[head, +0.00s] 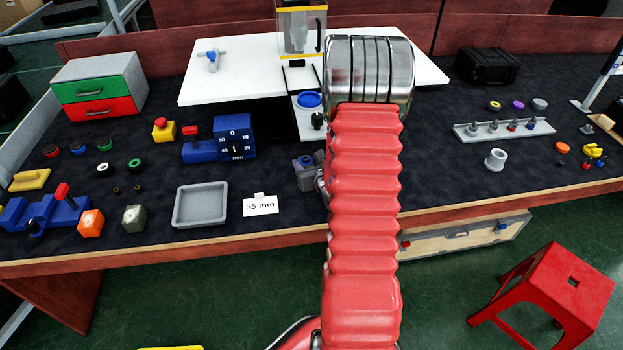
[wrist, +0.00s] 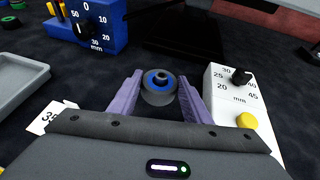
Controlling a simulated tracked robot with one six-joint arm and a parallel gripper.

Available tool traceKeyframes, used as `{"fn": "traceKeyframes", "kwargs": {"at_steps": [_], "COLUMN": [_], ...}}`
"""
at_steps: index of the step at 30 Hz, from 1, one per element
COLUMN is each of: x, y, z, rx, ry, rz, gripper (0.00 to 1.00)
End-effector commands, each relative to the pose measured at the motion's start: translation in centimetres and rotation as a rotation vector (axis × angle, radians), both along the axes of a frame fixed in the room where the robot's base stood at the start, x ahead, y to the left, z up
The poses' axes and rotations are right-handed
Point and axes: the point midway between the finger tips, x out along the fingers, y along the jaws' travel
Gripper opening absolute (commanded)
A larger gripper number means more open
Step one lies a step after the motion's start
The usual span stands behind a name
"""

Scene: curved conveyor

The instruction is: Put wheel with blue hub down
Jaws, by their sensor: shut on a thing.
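The wheel with blue hub (wrist: 159,86) is a small dark-grey wheel with a blue ring around its centre. It sits between the two purple fingers of my gripper (wrist: 160,97) in the wrist view, and the gripper is shut on it. Dark table surface lies around it; I cannot tell whether the wheel touches it. In the head view my red arm covers most of the gripper, and the held wheel cannot be made out.
A grey tray (head: 201,205) and a "35 mm" card (head: 260,205) lie left of my arm. A blue dial gauge (head: 234,137) stands behind them. A white dial block (wrist: 228,103) stands close right of my gripper. Several small wheels (head: 105,145) lie at the left.

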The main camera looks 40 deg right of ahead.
Motion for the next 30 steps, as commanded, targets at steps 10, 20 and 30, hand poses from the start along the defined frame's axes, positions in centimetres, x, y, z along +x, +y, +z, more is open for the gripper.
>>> {"fn": "traceKeyframes", "kwargs": {"at_steps": [10, 20, 30], "x": [0.0, 0.0, 0.0], "y": [0.0, 0.0, -0.1], "z": [-3.0, -3.1, -6.3], "rx": [-0.001, -0.001, 0.001], "ry": [-0.001, -0.001, 0.000], "rz": [-0.001, -0.001, 0.000], "gripper": [0.21, 0.21, 0.21]}}
